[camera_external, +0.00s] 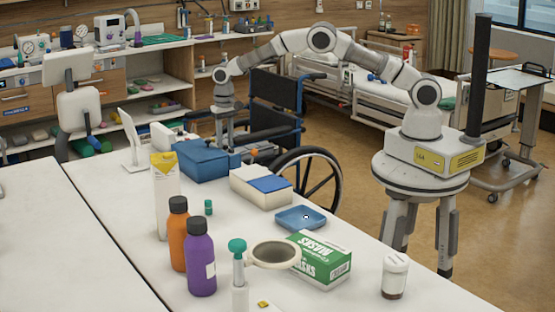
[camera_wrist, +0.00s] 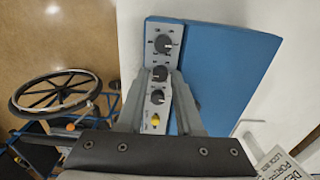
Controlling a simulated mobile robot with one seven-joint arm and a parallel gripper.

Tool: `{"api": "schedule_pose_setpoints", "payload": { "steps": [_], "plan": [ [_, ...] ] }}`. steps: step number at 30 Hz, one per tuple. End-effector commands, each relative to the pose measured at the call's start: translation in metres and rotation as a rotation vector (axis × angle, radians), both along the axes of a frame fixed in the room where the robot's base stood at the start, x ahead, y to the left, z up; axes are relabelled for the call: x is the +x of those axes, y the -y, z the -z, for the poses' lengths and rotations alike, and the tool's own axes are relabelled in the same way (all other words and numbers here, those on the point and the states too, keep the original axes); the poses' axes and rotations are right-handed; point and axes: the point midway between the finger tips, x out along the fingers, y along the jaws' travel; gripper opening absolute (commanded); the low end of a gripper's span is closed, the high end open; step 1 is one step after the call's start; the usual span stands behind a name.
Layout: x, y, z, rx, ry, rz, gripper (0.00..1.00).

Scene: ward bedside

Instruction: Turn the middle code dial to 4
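The blue code box (camera_external: 203,162) stands on the white table in the external view. In the wrist view the blue box (camera_wrist: 235,70) has a grey panel with three dark dials in a row: one end dial (camera_wrist: 164,43), the middle dial (camera_wrist: 160,73) and another end dial (camera_wrist: 157,97). A yellow knob (camera_wrist: 155,119) sits below them. My gripper (camera_wrist: 161,76) is open, its fingertips on either side of the middle dial; contact cannot be told. In the external view my gripper (camera_external: 226,143) hangs at the box's far side. The dial numbers are too small to read.
A white box with a blue lid (camera_external: 261,187), a blue tray (camera_external: 301,217), a green mask box (camera_external: 320,260) and bottles (camera_external: 201,258) stand nearer on the table. A wheelchair (camera_external: 310,182) is right beside the table.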

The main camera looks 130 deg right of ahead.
Motion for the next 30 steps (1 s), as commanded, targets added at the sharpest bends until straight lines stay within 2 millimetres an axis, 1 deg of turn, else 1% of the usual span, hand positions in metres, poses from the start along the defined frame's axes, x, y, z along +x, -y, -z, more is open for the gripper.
{"api": "schedule_pose_setpoints", "payload": {
  "steps": [7,11,17,30],
  "plan": [
    [0.0008,-0.0003,0.0001,0.000,0.002,-0.007,0.38],
    [0.0008,-0.0005,0.0000,0.002,0.003,-0.057,0.38],
    [0.0010,-0.0010,-0.0005,0.003,0.004,-0.254,0.38],
    [0.0008,-0.0012,-0.0023,0.003,0.005,-0.802,0.38]
  ]
}}
